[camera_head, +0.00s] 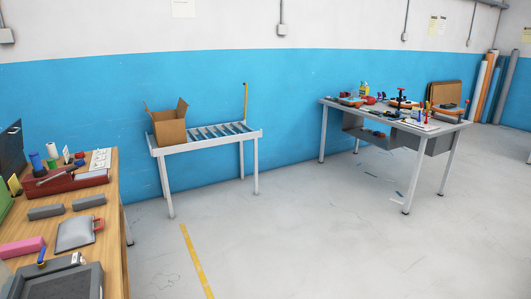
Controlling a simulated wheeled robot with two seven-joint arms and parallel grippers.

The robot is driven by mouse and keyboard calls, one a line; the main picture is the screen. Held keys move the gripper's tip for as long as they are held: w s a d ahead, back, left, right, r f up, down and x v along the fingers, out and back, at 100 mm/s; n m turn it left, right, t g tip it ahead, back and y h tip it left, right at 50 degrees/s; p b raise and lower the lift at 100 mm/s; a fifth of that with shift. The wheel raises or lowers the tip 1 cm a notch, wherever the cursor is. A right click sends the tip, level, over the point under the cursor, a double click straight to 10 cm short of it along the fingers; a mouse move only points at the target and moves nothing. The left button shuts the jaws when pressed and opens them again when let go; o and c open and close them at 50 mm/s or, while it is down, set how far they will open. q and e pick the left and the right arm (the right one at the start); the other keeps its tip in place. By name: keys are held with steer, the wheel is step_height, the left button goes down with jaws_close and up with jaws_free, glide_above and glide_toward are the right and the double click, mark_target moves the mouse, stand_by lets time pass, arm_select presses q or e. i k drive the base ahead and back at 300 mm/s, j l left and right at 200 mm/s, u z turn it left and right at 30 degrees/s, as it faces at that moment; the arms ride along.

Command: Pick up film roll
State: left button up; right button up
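Several tall rolls stand upright or leaning against the wall at the far right. A pale grey roll (478,91) is at the left of the group, an orange-brown one (490,94) is beside it, and another grey one (507,88) leans at the right. I cannot tell which of these, if any, is the film roll. Neither of my grippers is in view.
A wooden bench (113,215) with tools and blocks is close on the left. A roller stand (210,142) with an open cardboard box (170,127) is by the blue wall. A cluttered grey worktable (440,126) stands right of centre. The floor (330,235) between is mostly clear.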

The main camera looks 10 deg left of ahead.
mark_target(51, 147)
steer(key=i+l, duration=0.1)
steer(key=i, duration=0.3)
steer(key=i+l+u, duration=0.1)
steer(key=i, duration=0.25)
steer(key=i+l, duration=0.15)
steer(key=i, duration=0.25)
steer(key=i+j+u, duration=0.15)
steer(key=i+u, duration=1.1)
steer(key=i+l+u, duration=0.2)
steer(key=u, duration=0.25)
steer(key=i+l+u, duration=1.1)
steer(key=u, duration=0.35)
steer(key=l+u, duration=0.2)
steer(key=u, duration=0.3)
steer(key=i+l+u, duration=0.1)
steer(key=l+u, duration=0.75)
steer(key=l, duration=0.15)
steer(key=l+u, duration=0.45)
steer(key=l, duration=0.1)
